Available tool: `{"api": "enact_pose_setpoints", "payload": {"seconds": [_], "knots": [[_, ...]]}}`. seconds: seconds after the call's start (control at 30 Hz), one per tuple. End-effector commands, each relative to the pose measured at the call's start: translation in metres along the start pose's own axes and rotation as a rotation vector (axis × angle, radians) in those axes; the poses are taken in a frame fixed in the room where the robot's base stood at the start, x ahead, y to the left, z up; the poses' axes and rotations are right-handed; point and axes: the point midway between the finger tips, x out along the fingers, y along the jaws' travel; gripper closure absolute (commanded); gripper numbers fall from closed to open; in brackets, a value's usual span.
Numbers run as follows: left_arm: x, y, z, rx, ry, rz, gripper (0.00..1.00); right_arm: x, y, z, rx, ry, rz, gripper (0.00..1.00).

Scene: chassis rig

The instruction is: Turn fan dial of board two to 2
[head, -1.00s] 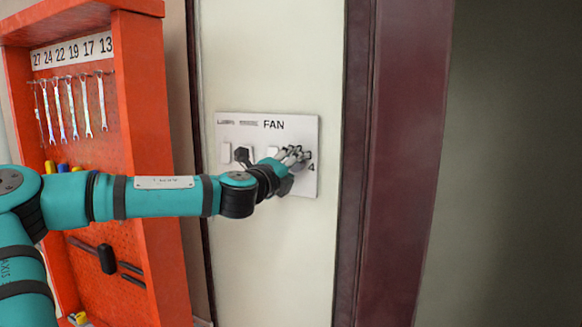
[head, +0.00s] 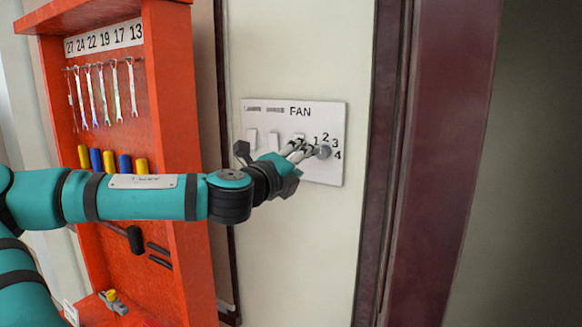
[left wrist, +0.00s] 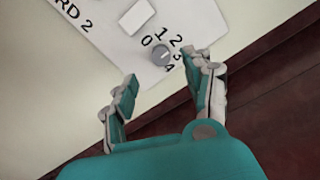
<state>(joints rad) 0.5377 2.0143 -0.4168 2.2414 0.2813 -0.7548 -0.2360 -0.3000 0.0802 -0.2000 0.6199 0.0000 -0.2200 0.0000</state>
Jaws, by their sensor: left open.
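The white board (head: 265,115) is on the pale wall, with the word FAN at its top; "RD 2" shows on the board (left wrist: 112,18) in the left wrist view. The grey round fan dial (head: 323,152) has the numerals 1 to 4 around it. In the left wrist view the dial (left wrist: 161,55) also has a 0 beside it; its exact setting is too small to tell. My left gripper (head: 300,151) is open, its fingers at the left of the dial in the head view. In the left wrist view its fingers (left wrist: 161,77) are apart, with nothing between them. My right gripper is out of view.
Light switches (head: 252,139) sit on the board left of the dial. An orange tool cabinet (head: 170,90) with hanging wrenches (head: 104,95) stands at the left. A dark red frame (head: 440,150) runs up the wall at the right.

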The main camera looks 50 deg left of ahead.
Motion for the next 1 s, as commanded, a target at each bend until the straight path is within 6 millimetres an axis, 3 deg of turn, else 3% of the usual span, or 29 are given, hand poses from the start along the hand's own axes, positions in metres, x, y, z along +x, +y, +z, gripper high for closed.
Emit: {"api": "enact_pose_setpoints", "payload": {"seconds": [0.1,0.3,1.0], "knots": [[-0.018,-0.002,0.001,0.003,-0.001,-0.003,0.48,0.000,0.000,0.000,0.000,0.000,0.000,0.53],[-0.034,0.000,0.000,0.000,0.000,0.000,0.48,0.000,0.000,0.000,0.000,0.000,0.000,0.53],[-0.036,0.001,0.000,-0.001,0.000,0.002,0.48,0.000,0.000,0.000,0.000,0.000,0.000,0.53]]}}
